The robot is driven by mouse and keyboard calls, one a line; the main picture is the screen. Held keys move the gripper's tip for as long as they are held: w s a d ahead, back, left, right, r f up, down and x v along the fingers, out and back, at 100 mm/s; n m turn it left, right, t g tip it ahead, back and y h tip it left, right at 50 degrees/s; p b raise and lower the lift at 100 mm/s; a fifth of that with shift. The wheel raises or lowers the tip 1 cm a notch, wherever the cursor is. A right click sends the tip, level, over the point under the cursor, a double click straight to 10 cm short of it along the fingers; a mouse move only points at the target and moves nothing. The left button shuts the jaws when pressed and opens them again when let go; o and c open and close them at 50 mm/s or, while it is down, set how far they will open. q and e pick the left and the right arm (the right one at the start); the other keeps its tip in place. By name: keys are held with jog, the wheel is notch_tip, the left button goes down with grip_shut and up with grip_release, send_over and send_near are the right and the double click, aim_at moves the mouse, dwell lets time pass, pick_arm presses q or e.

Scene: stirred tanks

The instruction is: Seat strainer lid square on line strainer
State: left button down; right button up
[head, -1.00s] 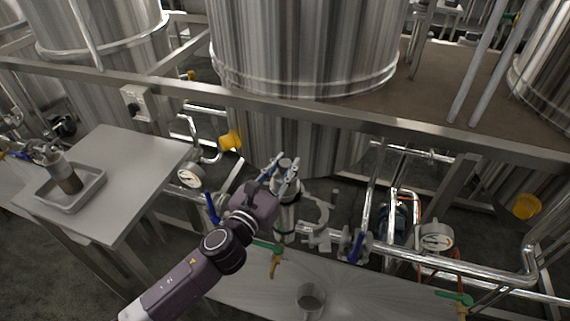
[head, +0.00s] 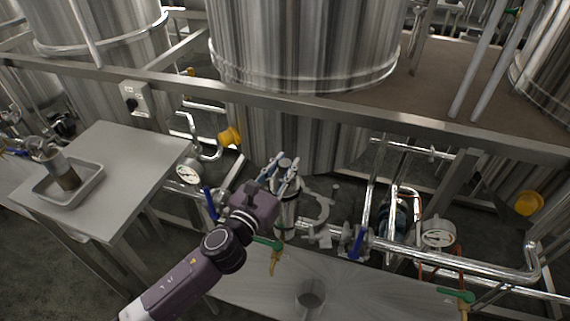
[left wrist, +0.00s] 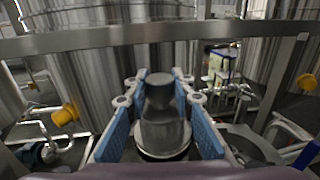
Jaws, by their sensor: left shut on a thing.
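The strainer lid (left wrist: 165,130) is a grey metal piece with a dark round knob on top, between the blue-padded fingers of my left gripper (left wrist: 160,100). The gripper is shut on it. In the head view the lid (head: 285,163) and my left gripper (head: 281,174) are over the upright metal line strainer (head: 286,212). In the left wrist view a dark ring shows under the lid's lower edge. I cannot tell whether the lid touches the strainer all round or sits square. My right gripper is not in view.
An open clamp ring (head: 322,207) lies right of the strainer. Blue-handled (head: 357,242) and green-handled (head: 266,243) valves are close by. A metal cup (head: 310,297) stands on the front bench. A tray (head: 45,196) holding a cylinder is on the left table (head: 140,160). A rail runs behind.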

pick_arm(q)
jog(key=shift+f+b, duration=0.45)
jog(key=shift+f, duration=0.15)
jog(key=c, duration=1.6)
grip_release()
jog(key=shift+f, duration=0.15)
jog(key=shift+s, duration=0.15)
jog(key=v, duration=1.1)
jog(key=shift+s+a, duration=0.2)
jog(key=shift+s, duration=0.15)
